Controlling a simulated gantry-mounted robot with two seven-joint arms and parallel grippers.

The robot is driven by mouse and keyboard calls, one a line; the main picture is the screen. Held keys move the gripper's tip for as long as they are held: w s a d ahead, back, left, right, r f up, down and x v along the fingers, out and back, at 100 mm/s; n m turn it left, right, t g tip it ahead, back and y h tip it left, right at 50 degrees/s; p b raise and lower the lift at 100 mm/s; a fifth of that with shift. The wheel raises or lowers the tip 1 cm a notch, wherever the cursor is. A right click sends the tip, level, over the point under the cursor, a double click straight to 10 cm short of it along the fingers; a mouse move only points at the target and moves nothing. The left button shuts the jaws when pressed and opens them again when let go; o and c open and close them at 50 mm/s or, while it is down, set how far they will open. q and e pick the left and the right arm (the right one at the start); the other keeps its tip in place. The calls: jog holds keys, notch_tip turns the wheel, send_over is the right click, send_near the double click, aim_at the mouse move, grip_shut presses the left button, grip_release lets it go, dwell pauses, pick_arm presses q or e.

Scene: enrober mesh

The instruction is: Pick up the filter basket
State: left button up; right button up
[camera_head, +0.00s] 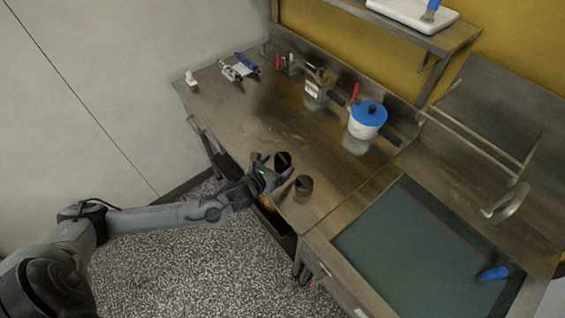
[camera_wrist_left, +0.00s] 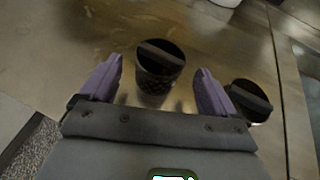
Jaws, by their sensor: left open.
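Two dark, round, open-topped cups, each with a bar across the mouth, stand on the steel counter near its front edge. I cannot tell for sure which is the filter basket. One dark basket (camera_head: 283,159) has a mesh-like wall, seen in the left wrist view (camera_wrist_left: 154,88). The other cup (camera_head: 303,186) stands to its right, also in the left wrist view (camera_wrist_left: 247,104). My left gripper (camera_head: 270,168) is open, its purple fingers apart in the left wrist view (camera_wrist_left: 157,92). The meshed basket is ahead, centred between them, and not gripped. My right gripper is not in view.
A white pot with a blue lid (camera_head: 367,119) and a metal box (camera_head: 318,84) stand farther back on the counter (camera_head: 240,118). Tools (camera_head: 240,68) lie at the far left. A recessed green-grey panel (camera_head: 420,245) is at the right. The counter's middle is clear.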

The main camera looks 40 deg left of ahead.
aim_at(282, 159)
pick_arm(q)
jog(key=shift+x, duration=1.95)
jog(key=c, duration=1.1)
jog(key=shift+r, duration=0.1)
